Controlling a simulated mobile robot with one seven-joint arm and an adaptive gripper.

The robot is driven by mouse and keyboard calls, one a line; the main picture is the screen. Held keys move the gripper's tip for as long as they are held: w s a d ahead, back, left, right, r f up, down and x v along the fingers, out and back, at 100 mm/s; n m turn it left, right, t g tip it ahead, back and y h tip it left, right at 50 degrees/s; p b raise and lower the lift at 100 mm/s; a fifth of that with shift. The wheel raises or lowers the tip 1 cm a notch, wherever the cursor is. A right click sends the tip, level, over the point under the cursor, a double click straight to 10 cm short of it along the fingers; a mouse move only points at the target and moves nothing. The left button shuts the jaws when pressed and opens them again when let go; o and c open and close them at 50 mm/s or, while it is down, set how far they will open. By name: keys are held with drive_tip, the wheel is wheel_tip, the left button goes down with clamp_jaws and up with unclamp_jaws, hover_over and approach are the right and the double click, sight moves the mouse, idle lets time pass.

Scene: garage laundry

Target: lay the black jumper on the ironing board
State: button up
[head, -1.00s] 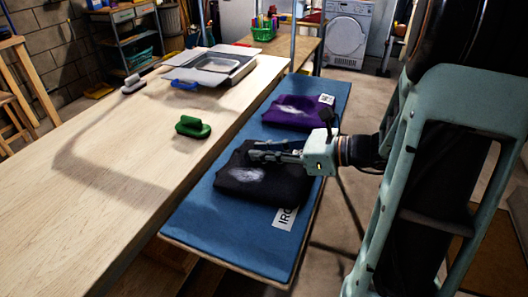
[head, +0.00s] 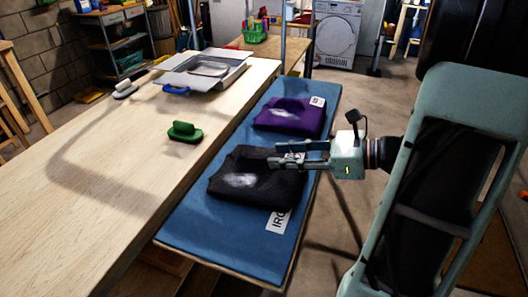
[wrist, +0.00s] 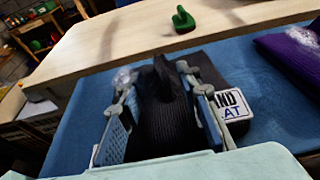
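The black jumper (head: 240,190), with a pale print, lies rumpled on the blue ironing board (head: 225,240), near its middle. My gripper (head: 272,156) is over the jumper's right side, with its two fingers apart. In the wrist view the fingers (wrist: 160,105) stand either side of a raised dark ridge of the jumper (wrist: 165,120), with the spread looking wide. Whether the fingertips touch the cloth is hard to tell.
A folded purple jumper (head: 288,115) lies farther along the board, beside a small white label (head: 317,101). The wooden table (head: 90,180) to the left holds a green brush (head: 185,132), a pale-handled brush (head: 125,89) and a metal tray (head: 210,69). The board's near end is clear.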

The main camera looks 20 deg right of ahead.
drive_tip(key=shift+v, duration=2.35)
drive_tip(key=shift+p, duration=0.3)
